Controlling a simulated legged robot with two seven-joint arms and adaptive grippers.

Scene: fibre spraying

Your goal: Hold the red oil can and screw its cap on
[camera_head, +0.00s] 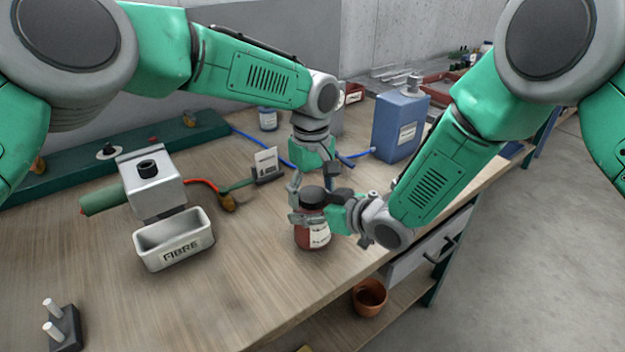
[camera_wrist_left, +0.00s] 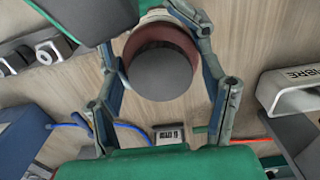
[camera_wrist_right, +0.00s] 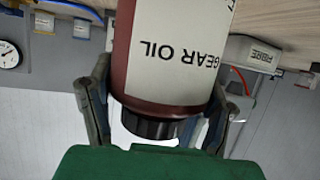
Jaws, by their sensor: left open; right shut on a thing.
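The red oil can (camera_head: 312,237) stands upright on the workbench; its white label reads GEAR OIL in the right wrist view (camera_wrist_right: 180,50). The dark cap (camera_head: 311,196) sits on its top and also shows at the neck in the right wrist view (camera_wrist_right: 150,124). Whether it is fully seated cannot be told. My right gripper (camera_head: 318,217) is shut on the can from the right, one finger on each side. My left gripper (camera_head: 308,186) points down over the can, open, its fingers on both sides of the cap (camera_wrist_left: 160,75) with gaps visible.
A FIBRE tray (camera_head: 174,240) and a grey box-shaped device (camera_head: 152,185) stand to the left. A blue container (camera_head: 399,125) stands behind the can. A small label stand (camera_head: 266,164) and hoses lie behind. The front bench top is mostly clear. A brown pot (camera_head: 369,297) sits on the lower shelf.

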